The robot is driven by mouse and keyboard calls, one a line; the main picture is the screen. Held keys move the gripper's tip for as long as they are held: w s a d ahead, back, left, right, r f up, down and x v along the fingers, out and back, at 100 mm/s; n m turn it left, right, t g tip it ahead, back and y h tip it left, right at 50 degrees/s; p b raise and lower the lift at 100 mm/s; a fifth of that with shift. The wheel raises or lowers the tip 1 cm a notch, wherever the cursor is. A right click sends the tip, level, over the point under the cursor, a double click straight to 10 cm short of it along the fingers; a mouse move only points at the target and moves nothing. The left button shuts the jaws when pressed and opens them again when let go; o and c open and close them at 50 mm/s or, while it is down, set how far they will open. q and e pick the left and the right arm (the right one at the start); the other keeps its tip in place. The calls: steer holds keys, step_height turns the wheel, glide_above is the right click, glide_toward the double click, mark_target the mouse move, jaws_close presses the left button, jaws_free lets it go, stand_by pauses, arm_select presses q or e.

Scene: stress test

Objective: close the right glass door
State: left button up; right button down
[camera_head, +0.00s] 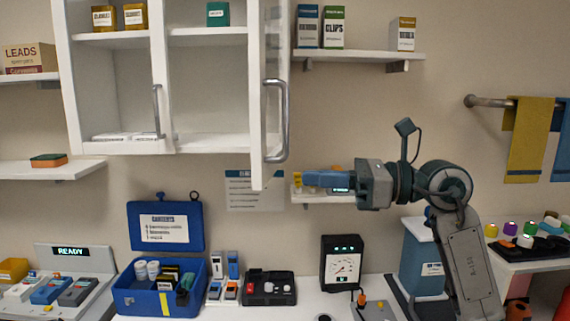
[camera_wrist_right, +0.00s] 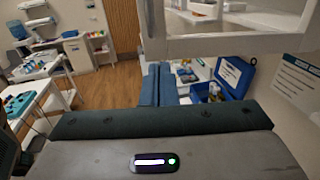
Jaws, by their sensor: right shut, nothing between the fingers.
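The right glass door (camera_head: 257,100) of the white wall cabinet stands open, swung out and seen almost edge-on in the head view. Its grey bar handle (camera_head: 285,120) is on the side facing right. The door's white lower frame (camera_wrist_right: 235,43) crosses the top of the right wrist view. My right gripper (camera_head: 302,179) is shut and empty, pointing left, just right of the door's lower end and below the handle. Its blue fingers (camera_wrist_right: 158,72) lie together in the wrist view. I cannot tell whether they touch the door. My left gripper is not in view.
The cabinet's left door handle (camera_head: 157,110) is left of the opening. A small shelf (camera_head: 312,197) is behind my right gripper. Below are an open blue case (camera_head: 160,303), a black gauge box (camera_head: 342,263) and a blue-grey bin (camera_head: 424,262).

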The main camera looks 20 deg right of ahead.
mark_target(266, 175)
steer(key=p+x, duration=0.3)
steer(key=x, duration=0.2)
steer(key=shift+w+a+r, duration=0.1)
steer(key=shift+w+a, duration=0.05)
steer(key=shift+a, duration=0.2)
stand_by(0.3)
